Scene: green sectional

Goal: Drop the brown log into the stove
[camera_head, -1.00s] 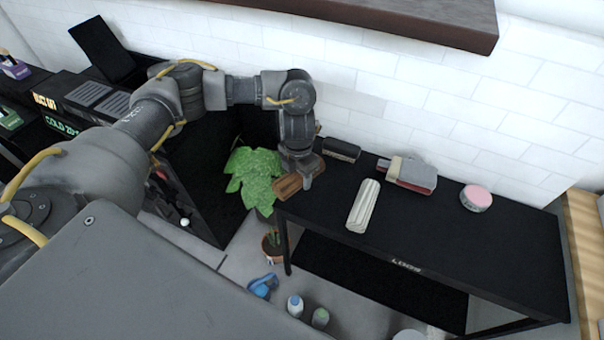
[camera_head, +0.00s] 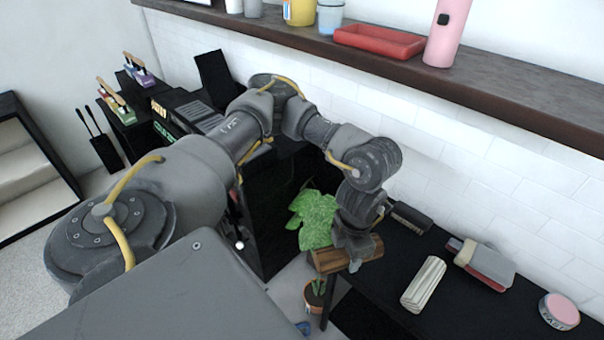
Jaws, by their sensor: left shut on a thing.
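My left gripper (camera_head: 355,262) is shut on the brown log (camera_head: 329,261). The log is lifted near the left end of the black table, in front of a green plant. My gripper's fingers hide part of it. A pale, ridged log (camera_head: 424,284) lies on the black table to the right, apart from the gripper. I cannot clearly make out the stove; my left arm covers much of the black furniture on the left. My right gripper is not in view.
The black table (camera_head: 396,262) also holds a dark block (camera_head: 411,217), a grey and red item (camera_head: 481,263) and a pink-topped tin (camera_head: 559,311). A leafy plant (camera_head: 313,218) stands beside the table. A shelf (camera_head: 480,94) with a red tray (camera_head: 379,41) runs along the wall above.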

